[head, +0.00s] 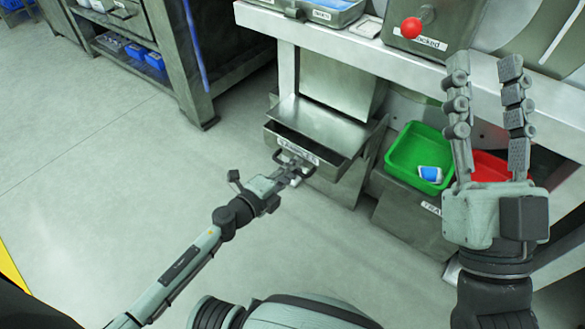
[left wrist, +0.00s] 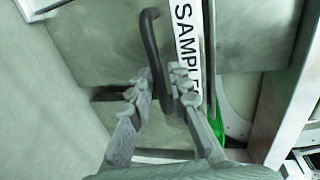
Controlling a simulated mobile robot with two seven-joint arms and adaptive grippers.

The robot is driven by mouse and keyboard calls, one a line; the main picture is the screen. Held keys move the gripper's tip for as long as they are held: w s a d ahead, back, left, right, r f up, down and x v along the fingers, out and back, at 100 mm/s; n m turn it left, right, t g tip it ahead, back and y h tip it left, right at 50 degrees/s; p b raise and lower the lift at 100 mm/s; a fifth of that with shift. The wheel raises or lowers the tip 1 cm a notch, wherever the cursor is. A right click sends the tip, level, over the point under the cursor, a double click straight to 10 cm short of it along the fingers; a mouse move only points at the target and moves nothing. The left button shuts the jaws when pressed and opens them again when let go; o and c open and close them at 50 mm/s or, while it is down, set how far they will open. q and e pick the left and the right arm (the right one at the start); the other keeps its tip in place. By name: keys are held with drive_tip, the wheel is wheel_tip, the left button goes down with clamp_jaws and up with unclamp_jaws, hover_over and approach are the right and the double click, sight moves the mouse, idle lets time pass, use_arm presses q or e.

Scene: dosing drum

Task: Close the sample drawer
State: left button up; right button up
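The sample drawer (head: 314,138) is pulled out from its cabinet under the bench, its inside partly showing as a dark gap. Its front bears a label, reading SAMPLE in the left wrist view (left wrist: 187,50), and a dark bar handle (left wrist: 154,48). My left gripper (head: 291,170) is at the drawer front. In the left wrist view its fingers (left wrist: 161,88) stand apart on either side of the handle, with narrow gaps; firm contact cannot be made out. My right gripper (head: 484,75) is open and empty, pointing up in front of the bench.
A green tray (head: 405,158) with a blue and white item and a red tray (head: 489,167) sit right of the drawer. A red-knobbed lever (head: 411,27) stands on the bench (head: 330,43). The floor left of the drawer is clear.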

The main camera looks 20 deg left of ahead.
use_arm(q)
clamp_jaws()
drive_tip(key=x, duration=0.3)
drive_tip(key=shift+w+d+r+p, duration=0.1)
drive_tip(key=shift+w+r+p, duration=0.2)
drive_tip(key=shift+r, duration=0.05)
drive_tip(key=shift+w, duration=0.2)
use_arm(e)
drive_tip(key=shift+w+a+f+g, duration=0.3)
drive_tip(key=shift+f+g, duration=0.2)
drive_tip(key=shift+f, duration=0.1)
use_arm(q)
unclamp_jaws()
drive_tip(key=shift+d, duration=0.1)
use_arm(e)
drive_tip(key=shift+d, duration=0.1)
